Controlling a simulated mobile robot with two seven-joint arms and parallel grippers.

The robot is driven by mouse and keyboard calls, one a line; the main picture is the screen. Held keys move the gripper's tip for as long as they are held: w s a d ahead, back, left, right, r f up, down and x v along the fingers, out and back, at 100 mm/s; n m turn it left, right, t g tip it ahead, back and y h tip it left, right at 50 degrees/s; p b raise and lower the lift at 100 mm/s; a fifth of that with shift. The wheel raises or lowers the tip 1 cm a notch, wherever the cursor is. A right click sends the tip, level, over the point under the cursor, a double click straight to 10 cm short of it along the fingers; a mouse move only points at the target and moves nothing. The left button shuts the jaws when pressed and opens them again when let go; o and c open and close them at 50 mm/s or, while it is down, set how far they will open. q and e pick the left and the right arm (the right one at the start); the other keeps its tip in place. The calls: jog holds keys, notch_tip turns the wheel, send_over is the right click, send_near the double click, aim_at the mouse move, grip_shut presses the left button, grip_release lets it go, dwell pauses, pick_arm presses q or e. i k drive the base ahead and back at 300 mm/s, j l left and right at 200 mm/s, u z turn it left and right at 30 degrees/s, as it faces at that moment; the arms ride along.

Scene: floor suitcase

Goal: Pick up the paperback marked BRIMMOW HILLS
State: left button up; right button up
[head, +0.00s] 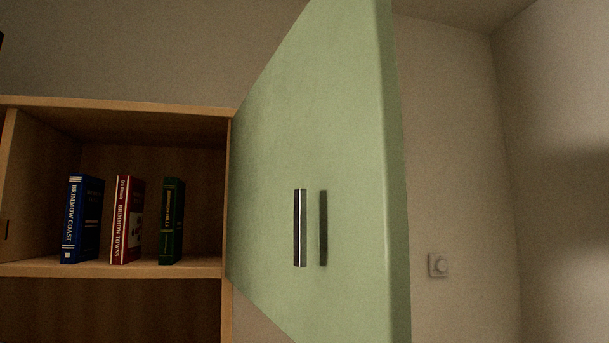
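Three paperbacks stand upright, spines outward, on a wooden cabinet shelf (130,268) in the head view. The green book (172,220) is the rightmost; its small spine print seems to read BRIMMOW HILLS. The red book (127,220) in the middle is marked BRIMMOW TOWNS. The blue book (82,219) at the left is marked BRIMMOW COAST. Gaps separate the three books. Neither of my grippers is in view.
A pale green cabinet door (340,120) stands open at the right of the shelf, with a dark metal handle (300,228). Shelf room is free right of the green book.

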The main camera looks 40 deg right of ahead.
aim_at(170, 235)
jog(key=l, duration=1.45)
jog(key=k+j, duration=0.35)
jog(key=i+j, duration=0.1)
jog(key=i, duration=0.4)
